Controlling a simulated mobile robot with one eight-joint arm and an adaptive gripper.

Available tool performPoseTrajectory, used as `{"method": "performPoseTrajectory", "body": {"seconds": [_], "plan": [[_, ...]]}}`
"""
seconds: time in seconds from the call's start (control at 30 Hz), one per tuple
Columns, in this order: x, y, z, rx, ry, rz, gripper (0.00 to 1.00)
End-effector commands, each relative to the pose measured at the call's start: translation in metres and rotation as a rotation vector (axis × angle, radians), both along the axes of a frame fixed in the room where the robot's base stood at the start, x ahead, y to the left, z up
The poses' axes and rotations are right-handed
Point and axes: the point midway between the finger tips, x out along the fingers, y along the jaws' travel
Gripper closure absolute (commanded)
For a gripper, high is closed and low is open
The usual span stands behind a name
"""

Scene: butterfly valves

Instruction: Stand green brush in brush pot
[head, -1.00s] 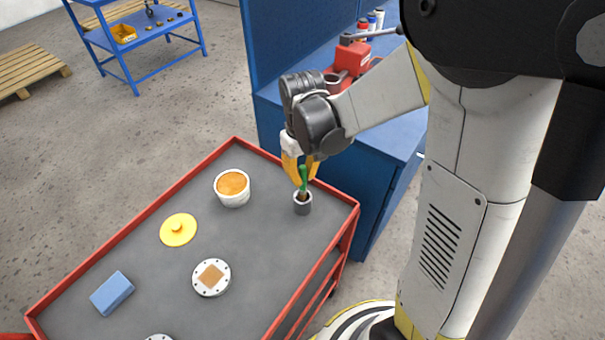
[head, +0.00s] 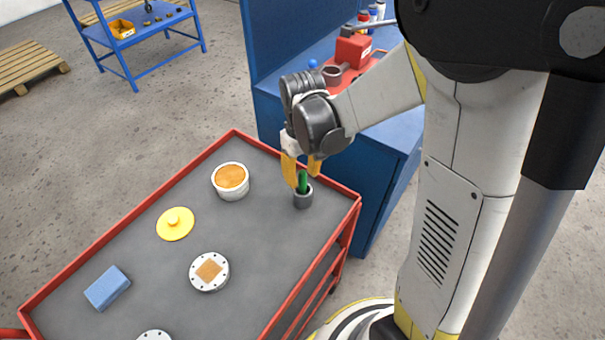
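The green brush (head: 303,181) stands upright in the small grey brush pot (head: 303,200), near the far right corner of the red-rimmed cart top. Its lower part is hidden inside the pot. My gripper (head: 303,180) is above the pot, with its yellow fingers spread on either side of the brush. The fingers look apart from the brush, though the left one sits close to it in the picture.
On the grey cart top (head: 262,240) are a white tub with orange contents (head: 230,180), a yellow lid (head: 175,223), a white flange with a tan square (head: 209,271) and a blue block (head: 107,287). A blue workbench (head: 380,135) stands behind the cart.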

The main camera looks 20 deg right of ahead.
Motion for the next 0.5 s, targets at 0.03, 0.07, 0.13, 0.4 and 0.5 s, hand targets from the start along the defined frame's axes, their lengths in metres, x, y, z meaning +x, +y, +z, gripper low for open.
{"method": "performPoseTrajectory", "body": {"seconds": [0.03, 0.07, 0.13, 0.4, 0.5], "plan": [[0.0, 0.0, 0.0, 0.0, 0.0, 0.0, 0.61], [0.0, 0.0, 0.001, 0.0, 0.0, 0.0, 0.61], [0.0, 0.0, 0.005, 0.0, 0.0, 0.0, 0.61], [-0.001, 0.0, 0.056, 0.0, 0.0, 0.0, 0.61], [-0.001, 0.0, 0.078, 0.0, 0.0, 0.0, 0.61]]}}
